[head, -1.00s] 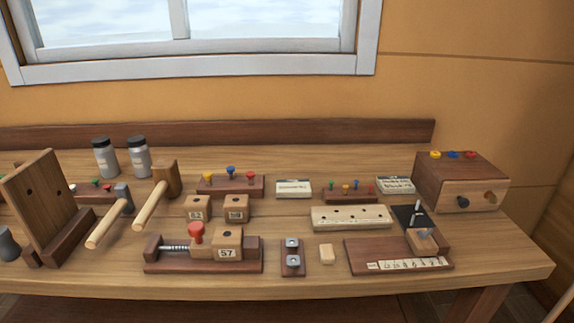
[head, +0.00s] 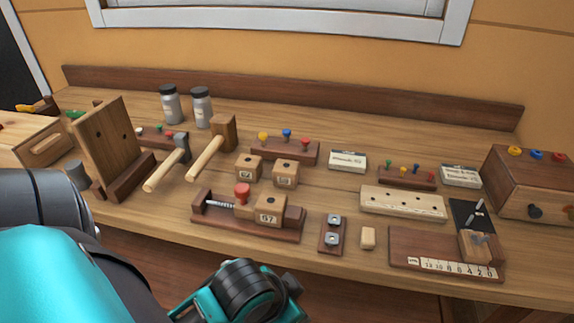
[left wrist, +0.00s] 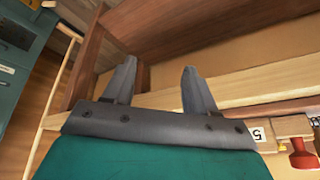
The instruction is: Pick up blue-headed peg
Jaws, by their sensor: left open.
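A blue-headed peg (head: 287,134) stands in a dark wooden rack (head: 265,152), between a yellow-headed peg (head: 263,137) and a red-headed peg (head: 305,144). My left arm shows at the lower left in the head view, short of the bench's front edge and well away from the racks. My left gripper (left wrist: 160,80) is open and empty in the left wrist view, with the bench's front edge beyond its fingers. Neither blue-headed peg shows there. My right gripper is not in view.
Two jars (head: 201,107) stand behind left. A wooden box (head: 530,192) with coloured knobs is at right.

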